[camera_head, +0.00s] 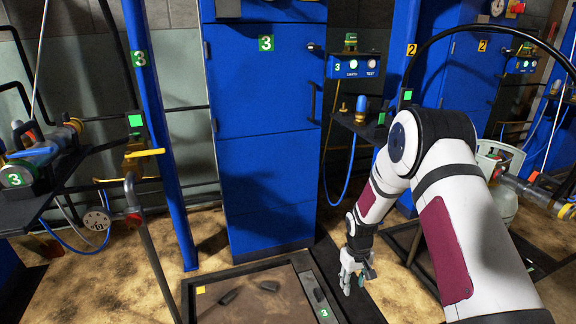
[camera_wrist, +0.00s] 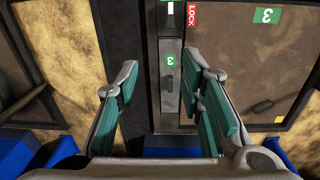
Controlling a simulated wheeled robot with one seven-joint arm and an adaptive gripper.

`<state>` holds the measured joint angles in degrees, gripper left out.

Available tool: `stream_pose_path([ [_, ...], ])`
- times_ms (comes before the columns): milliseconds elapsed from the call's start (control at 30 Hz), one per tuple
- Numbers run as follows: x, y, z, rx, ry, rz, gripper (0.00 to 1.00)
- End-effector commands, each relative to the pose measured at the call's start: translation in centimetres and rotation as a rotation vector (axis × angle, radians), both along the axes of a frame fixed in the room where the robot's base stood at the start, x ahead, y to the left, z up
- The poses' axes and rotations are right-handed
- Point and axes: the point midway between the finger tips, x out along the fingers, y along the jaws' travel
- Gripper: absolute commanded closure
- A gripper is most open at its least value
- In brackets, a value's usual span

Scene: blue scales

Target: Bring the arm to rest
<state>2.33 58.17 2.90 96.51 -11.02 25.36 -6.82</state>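My arm (camera_head: 440,190), white with dark red panels, reaches in from the right in the head view and bends downward. My gripper (camera_head: 356,283) hangs low, pointing down beside the right edge of the floor-level framed plate. In the wrist view my gripper (camera_wrist: 164,92) shows two teal-padded fingers spread well apart. Nothing is between the fingers; below them lie a dark strip and a grey strip with a green "3" label. No contact with anything is visible.
A framed brown plate (camera_head: 225,312) with dark handles lies at floor level. A tall blue cabinet (camera_head: 262,150) stands behind it. A blue control box (camera_head: 355,67) and a grey gas cylinder (camera_head: 503,205) are at right.

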Motion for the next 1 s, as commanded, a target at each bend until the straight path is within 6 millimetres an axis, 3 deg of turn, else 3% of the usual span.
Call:
stream_pose_path([
  [33,0.0,-0.1,3.0,-0.006,-0.008,-0.009,0.65],
  [100,-0.5,-0.3,6.6,-0.012,-0.01,-0.022,0.65],
  [267,-2.5,-0.5,14.3,-0.025,-0.012,-0.055,0.65],
  [500,-7.7,-0.7,24.5,-0.036,-0.016,-0.106,0.65],
  [700,-13.5,-0.6,31.4,-0.035,-0.02,-0.151,0.65],
  [1000,-24.0,-0.3,38.5,-0.022,-0.024,-0.213,0.65],
])
